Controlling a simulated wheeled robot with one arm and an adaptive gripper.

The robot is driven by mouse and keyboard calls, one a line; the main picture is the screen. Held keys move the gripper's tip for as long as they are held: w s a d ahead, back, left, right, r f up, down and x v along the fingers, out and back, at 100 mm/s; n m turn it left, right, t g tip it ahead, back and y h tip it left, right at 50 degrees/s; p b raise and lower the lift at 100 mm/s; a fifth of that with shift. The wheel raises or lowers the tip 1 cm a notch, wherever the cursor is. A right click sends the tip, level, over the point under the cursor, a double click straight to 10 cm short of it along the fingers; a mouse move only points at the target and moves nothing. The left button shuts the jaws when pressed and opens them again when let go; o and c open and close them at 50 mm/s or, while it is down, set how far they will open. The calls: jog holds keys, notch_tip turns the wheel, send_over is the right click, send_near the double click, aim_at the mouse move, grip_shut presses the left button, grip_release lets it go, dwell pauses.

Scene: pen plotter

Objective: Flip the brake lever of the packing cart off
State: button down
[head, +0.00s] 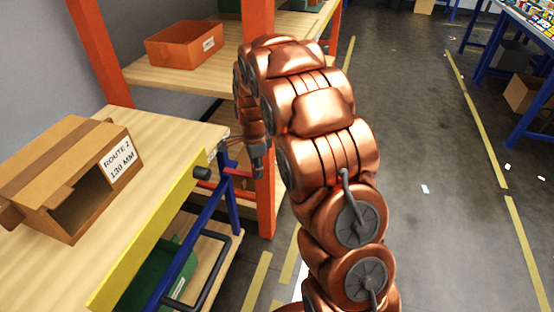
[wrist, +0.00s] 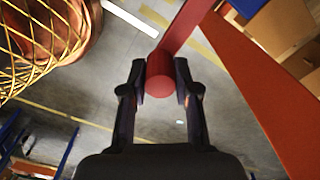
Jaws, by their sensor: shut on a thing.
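The packing cart (head: 195,205) stands at the left in the head view, with a wooden top, a yellow front edge and blue legs. Its red brake lever (head: 238,172) sticks out to the right near the cart's far corner. In the wrist view the lever's red arm (wrist: 185,25) runs to the upper right from a round red knob (wrist: 160,75). My gripper (wrist: 160,72) is shut on this knob, one finger on each side. In the head view my gripper (head: 257,165) points down at the lever's outer end, partly hidden by my arm.
A green bin (head: 150,275) sits below. An orange rack post (head: 265,210) stands close behind my gripper. The floor to the right (head: 430,200) is mostly clear.

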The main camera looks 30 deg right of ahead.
aim_at(252, 174)
jog(key=shift+s+a+m, duration=0.35)
jog(key=shift+s+m, duration=0.05)
jog(key=shift+m, duration=0.1)
jog(key=shift+s+a+r+m+p, duration=0.1)
jog(key=shift+s+a+m+p, duration=0.2)
jog(key=shift+a+m, duration=0.25)
jog(key=shift+s+a+m+p, duration=0.15)
jog(key=shift+s+a+m, duration=0.2)
jog(key=shift+m, duration=0.3)
jog(key=shift+s+a+m+p, duration=0.15)
jog(key=shift+a+m+p, duration=0.15)
jog(key=shift+a+m, duration=0.35)
jog(key=shift+s+a+m+p, duration=0.2)
jog(key=shift+a+m, duration=0.25)
jog(key=shift+m, duration=0.3)
jog(key=shift+a, duration=0.1)
jog(key=c, duration=0.9)
grip_release()
jog(key=shift+o, duration=0.3)
notch_tip(252, 174, up, 12)
